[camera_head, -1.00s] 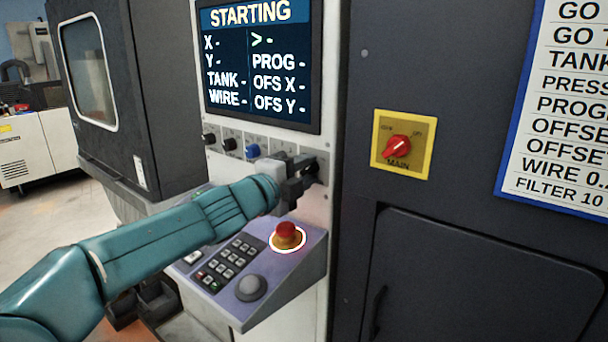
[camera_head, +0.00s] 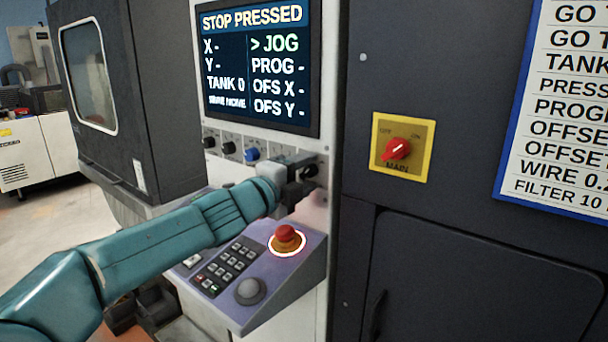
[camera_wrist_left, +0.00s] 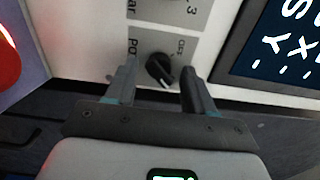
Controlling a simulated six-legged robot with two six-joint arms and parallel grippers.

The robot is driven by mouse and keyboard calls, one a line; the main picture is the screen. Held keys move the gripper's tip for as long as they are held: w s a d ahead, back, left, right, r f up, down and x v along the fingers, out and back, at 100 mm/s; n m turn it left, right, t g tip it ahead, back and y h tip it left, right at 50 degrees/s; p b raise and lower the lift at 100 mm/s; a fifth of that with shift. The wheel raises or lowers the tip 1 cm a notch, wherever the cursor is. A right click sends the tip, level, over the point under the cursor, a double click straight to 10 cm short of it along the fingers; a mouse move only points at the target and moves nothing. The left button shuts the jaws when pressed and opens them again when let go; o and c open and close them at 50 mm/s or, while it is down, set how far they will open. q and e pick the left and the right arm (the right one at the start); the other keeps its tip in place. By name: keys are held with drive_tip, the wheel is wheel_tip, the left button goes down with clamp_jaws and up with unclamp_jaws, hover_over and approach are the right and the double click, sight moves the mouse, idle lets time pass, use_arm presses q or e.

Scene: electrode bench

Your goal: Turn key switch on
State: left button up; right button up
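A black rotary switch (camera_wrist_left: 160,68) with a pale mark sits on a light labelled plate in the left wrist view. It looks like the key switch, but I cannot make out a key. In the head view a dark round switch (camera_head: 311,171) shows at the right end of the panel row, partly hidden by my gripper. My left gripper (camera_head: 300,178) is at the panel beside it. In the wrist view its two fingers (camera_wrist_left: 159,75) are apart, one on each side of the switch, with gaps visible. My right gripper is not in view.
A red stop button (camera_head: 287,238) with a lit ring and a keypad (camera_head: 228,265) lie on the sloped console below. A screen (camera_head: 255,65) reading "STOP PRESSED" is above. A red MAIN switch (camera_head: 397,149) on a yellow plate is to the right.

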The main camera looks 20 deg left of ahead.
use_arm(q)
drive_tip(key=shift+f, duration=0.1)
drive_tip(key=shift+s+a, duration=0.15)
drive_tip(key=v, duration=1.6)
